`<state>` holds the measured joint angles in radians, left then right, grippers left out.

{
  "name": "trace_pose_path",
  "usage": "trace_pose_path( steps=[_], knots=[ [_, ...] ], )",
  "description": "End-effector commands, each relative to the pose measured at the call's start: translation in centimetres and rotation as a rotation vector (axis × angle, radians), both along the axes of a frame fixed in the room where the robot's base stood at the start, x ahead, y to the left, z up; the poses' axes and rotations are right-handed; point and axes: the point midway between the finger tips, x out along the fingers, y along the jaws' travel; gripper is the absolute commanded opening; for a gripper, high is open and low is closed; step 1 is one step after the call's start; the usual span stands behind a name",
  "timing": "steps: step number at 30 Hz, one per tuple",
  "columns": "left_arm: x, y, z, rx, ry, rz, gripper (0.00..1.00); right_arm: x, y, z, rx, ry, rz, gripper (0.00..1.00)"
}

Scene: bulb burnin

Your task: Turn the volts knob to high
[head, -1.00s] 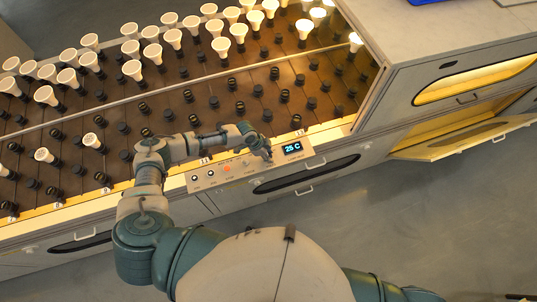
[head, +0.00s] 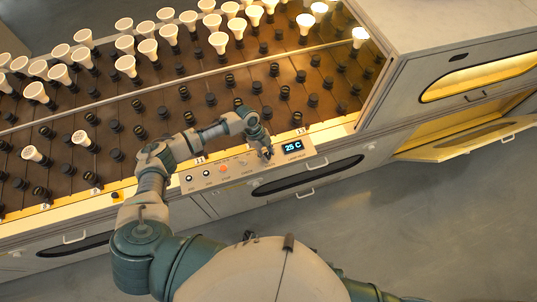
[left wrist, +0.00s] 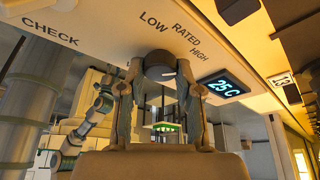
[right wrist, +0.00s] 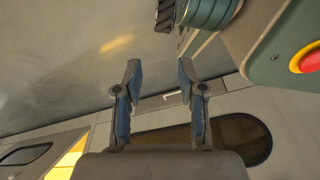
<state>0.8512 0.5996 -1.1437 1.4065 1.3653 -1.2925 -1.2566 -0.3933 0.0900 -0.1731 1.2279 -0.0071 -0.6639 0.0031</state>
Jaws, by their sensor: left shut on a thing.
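The volts knob (left wrist: 160,66) is a dark round knob under the labels LOW, RATED and HIGH in the left wrist view. My left gripper (left wrist: 160,80) is shut on it, one finger on each side. A short white mark shows on the knob's right part, on the side of HIGH; its exact setting is hard to tell. In the head view my left gripper (head: 266,154) is at the control panel (head: 215,182), just left of the display, and hides the knob. My right gripper (right wrist: 158,78) is open and empty in the right wrist view, away from the panel.
The lit display (head: 292,147) reads 25 C beside the knob. Racks of bulbs and sockets (head: 150,85) lie behind the panel. A yellow-lit door (head: 470,138) stands open at right. A red button (right wrist: 308,62) shows in the right wrist view. Floor in front is clear.

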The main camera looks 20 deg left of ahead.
Motion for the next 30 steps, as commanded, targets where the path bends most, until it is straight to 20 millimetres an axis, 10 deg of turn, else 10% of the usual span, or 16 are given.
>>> trace_pose_path(
  steps=[18, 19, 22, 30],
  knots=[
    [0.28, 0.68, -0.11, 0.014, -0.003, -0.042, 0.0, 0.93, -0.02, 0.61, 0.002, -0.005, -0.001, 0.4],
    [0.28, 0.68, -0.11, 0.014, -0.003, -0.042, 0.37, 0.93, -0.03, 0.62, 0.002, -0.005, -0.001, 0.4],
    [0.26, 0.6, -0.08, 0.011, -0.004, -0.042, 0.6, 0.94, -0.09, 0.62, 0.001, -0.005, 0.0, 0.4],
    [0.1, 0.07, 0.08, 0.007, -0.004, -0.047, 0.6, 0.91, 0.1, 0.6, 0.003, -0.004, -0.002, 0.4]
  ],
)
